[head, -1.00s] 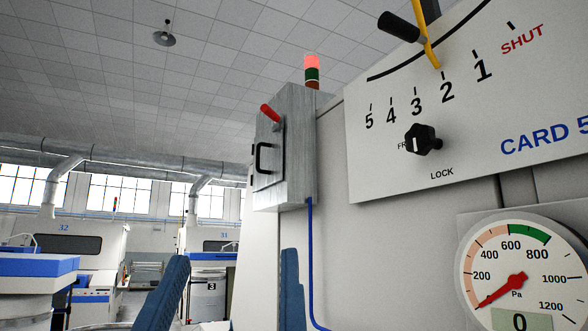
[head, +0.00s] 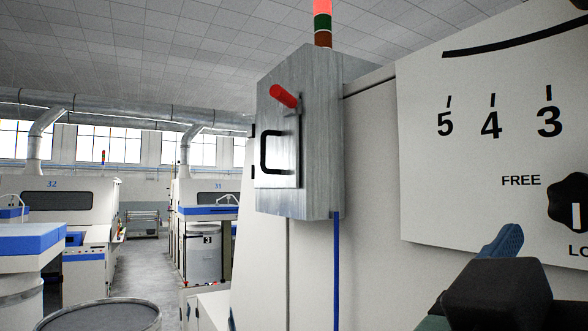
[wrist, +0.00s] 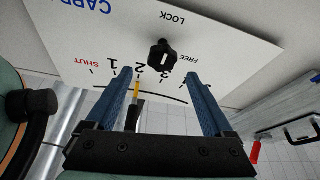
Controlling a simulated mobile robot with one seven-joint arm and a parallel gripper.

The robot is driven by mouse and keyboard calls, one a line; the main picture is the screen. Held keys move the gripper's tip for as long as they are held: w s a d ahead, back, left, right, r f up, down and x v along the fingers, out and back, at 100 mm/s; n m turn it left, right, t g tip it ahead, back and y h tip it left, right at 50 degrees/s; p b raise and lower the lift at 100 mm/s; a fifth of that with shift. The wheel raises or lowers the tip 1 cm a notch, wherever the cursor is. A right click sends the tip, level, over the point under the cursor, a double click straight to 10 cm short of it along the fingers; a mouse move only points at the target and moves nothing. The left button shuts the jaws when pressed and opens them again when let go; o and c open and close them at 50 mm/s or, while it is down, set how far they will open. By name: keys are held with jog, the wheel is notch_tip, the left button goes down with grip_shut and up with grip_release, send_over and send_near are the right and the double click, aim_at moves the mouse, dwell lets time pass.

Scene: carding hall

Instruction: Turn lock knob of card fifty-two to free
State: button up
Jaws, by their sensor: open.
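The black lobed lock knob (head: 568,203) is on the white card panel (head: 440,190), cut by the right edge of the head view. The wrist view shows the whole knob (wrist: 162,55), upside down, between LOCK and FREE lettering. Its white mark looks upright, in line with LOCK rather than FREE. My gripper (wrist: 158,78) is open and empty. Its two blue fingers point at the panel, one to each side of the knob in the wrist picture, apart from it as far as I can tell. In the head view one finger (head: 503,240) shows below FREE.
A yellow pointer (wrist: 137,88) stands near 2 on the scale beside the knob. A grey switch box (head: 325,150) with a red lever (head: 284,96) juts out left of the panel. Other machines and a clear aisle (head: 150,260) lie further left.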

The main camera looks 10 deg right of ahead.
aim_at(576, 199)
jog(key=p+x, duration=0.3)
jog(key=x, duration=0.3)
jog(key=shift+w+d+r, duration=0.1)
jog(key=shift+w+r, duration=0.1)
jog(key=shift+w+d+r+p, duration=0.1)
jog(key=shift+w+d+p, duration=0.25)
jog(key=shift+d, duration=0.25)
jog(key=c, duration=1.3)
jog(key=shift+c, duration=0.2)
